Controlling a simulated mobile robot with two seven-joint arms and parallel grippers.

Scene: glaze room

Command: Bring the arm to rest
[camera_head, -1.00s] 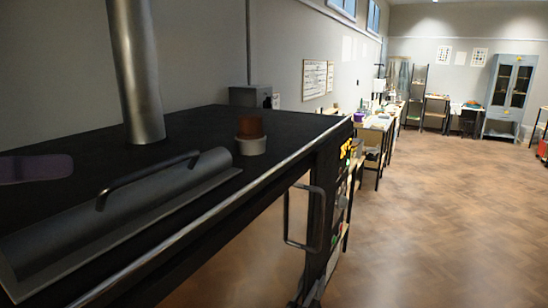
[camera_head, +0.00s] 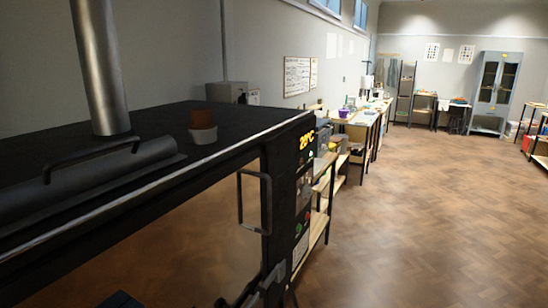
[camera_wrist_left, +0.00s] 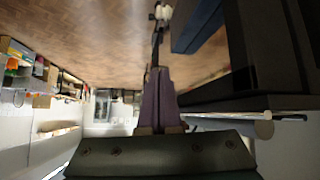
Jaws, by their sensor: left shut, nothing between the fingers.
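My left gripper (camera_wrist_left: 158,75) shows in the left wrist view as two dark purple fingers pressed together. Nothing is between them. The wrist view is upside down, with the wooden floor at the top. The fingers point out over the room, beside large dark structures at the right of that picture. A dark shape at the bottom edge there is too cut off to tell. My right gripper is in neither view.
A black kiln (camera_head: 290,150) with a lit display fills the left of the head view. Benches line the wall beyond. The floor (camera_head: 420,220) at right is clear.

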